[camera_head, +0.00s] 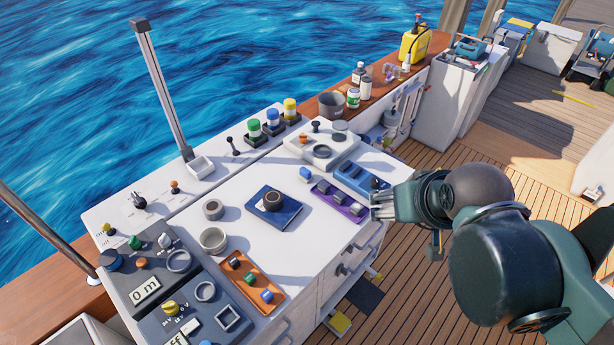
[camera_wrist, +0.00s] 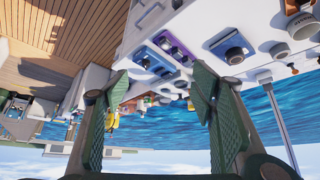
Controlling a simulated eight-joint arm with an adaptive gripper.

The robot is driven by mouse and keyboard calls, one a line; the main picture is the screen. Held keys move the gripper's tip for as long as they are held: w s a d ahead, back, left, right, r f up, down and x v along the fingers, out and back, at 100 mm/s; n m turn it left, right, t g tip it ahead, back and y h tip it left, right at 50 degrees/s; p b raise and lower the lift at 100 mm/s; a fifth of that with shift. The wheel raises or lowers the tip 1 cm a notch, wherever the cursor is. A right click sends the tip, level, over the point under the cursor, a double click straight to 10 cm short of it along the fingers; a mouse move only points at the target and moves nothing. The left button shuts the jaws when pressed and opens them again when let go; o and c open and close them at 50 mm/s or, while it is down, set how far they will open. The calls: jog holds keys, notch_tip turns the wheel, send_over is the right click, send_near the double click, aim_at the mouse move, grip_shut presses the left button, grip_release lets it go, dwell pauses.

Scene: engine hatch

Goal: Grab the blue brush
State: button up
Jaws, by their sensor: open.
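I cannot pick out a brush for certain in either view. Several small blue pieces show in the head view: a blue piece (camera_head: 305,173) on the white counter (camera_head: 300,225), and a blue block (camera_head: 267,295) in an orange tray (camera_head: 247,280). A larger blue item (camera_head: 470,47) sits on a white box at the far right. My gripper (camera_head: 379,206) is at the counter's right edge, beside a blue tray (camera_head: 357,178) and a purple tray (camera_head: 338,200). In the wrist view my gripper (camera_wrist: 160,98) is open, with nothing seen between its fingers.
A dark round piece (camera_head: 271,201) sits on a blue mat (camera_head: 288,216). Control panels (camera_head: 150,285) fill the counter's left end. Bottles (camera_head: 365,87) and a yellow can (camera_head: 415,43) stand on the wooden rail. The wooden deck (camera_head: 480,125) to the right is largely clear.

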jog(key=shift+c, duration=0.4)
jog(key=shift+c, duration=0.9)
jog(key=shift+w, duration=0.15)
jog(key=m+g+h, duration=0.3)
jog(key=m+g, duration=0.1)
jog(key=m, duration=0.5)
send_over(305, 174)
jog(key=a, duration=0.2)
notch_tip(305, 174, down, 20)
jog(key=shift+s+f+p, duration=0.25)
jog(key=shift+f+p, duration=0.15)
jog(key=shift+f, duration=0.25)
